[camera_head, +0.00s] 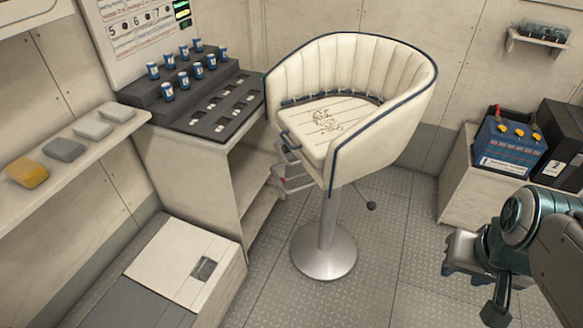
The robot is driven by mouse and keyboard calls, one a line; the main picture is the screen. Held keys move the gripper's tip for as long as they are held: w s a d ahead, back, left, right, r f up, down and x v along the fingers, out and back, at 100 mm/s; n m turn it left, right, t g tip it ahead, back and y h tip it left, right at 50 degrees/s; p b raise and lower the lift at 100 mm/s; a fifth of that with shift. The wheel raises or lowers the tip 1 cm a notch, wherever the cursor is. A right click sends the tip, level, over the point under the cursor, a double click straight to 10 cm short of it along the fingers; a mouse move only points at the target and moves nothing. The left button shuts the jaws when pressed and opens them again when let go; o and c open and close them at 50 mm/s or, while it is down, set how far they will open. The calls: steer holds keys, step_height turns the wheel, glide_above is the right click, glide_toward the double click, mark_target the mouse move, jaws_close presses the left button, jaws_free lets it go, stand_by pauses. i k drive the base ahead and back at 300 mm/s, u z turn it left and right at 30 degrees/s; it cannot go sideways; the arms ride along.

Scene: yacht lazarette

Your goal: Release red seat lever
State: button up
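A cream padded helm seat (355,110) with dark piping stands upright on a silver pedestal (327,225) with a round base. A small red-tipped part (283,181) shows at the seat's left underside, among grey metal pieces; it is too small to tell whether it is the red lever. A thin lever with a black knob (371,205) sticks out below the seat at the right. My gripper (462,252) is at the lower right, well apart from the seat and touching nothing I can see. Its fingers are too unclear to tell open from shut.
A dark stepped rack (190,95) with several small blue-and-white cans is left of the seat. A shelf (60,165) holds sponge-like blocks. A low white locker (185,260) stands at lower left. A blue battery (508,148) sits on a right-hand cabinet. The plated floor (385,255) between is clear.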

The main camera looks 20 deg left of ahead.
mark_target(304, 174)
steer(key=z, duration=0.2)
steer(key=i, duration=0.55)
steer(key=u, duration=1.7)
